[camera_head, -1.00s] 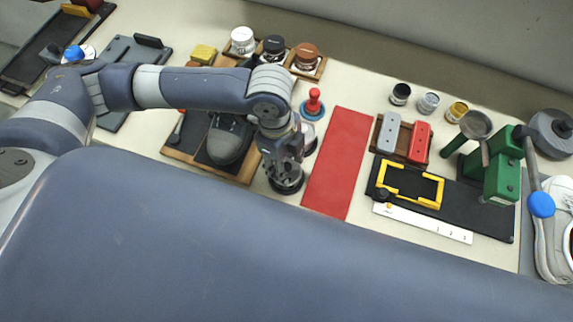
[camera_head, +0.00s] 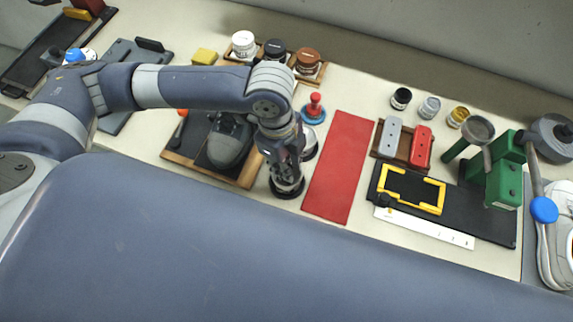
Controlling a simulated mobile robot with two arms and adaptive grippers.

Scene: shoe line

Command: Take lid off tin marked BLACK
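My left gripper (camera_head: 287,183) points down over a round dark tin (camera_head: 289,194) in the head view, just left of the red mat. The gripper hides most of the tin, and I cannot read any marking on it. I cannot tell whether the fingers touch its lid or how far apart they are. Another round item (camera_head: 311,145) shows partly behind the gripper, between it and the mat. My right gripper is not in view.
A dark shoe (camera_head: 231,141) lies on a wooden-edged board to the left. The red mat (camera_head: 340,165) is bare. Jars with white (camera_head: 243,40), black (camera_head: 275,48) and brown (camera_head: 308,58) lids stand behind. A green press (camera_head: 495,170) stands at the right.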

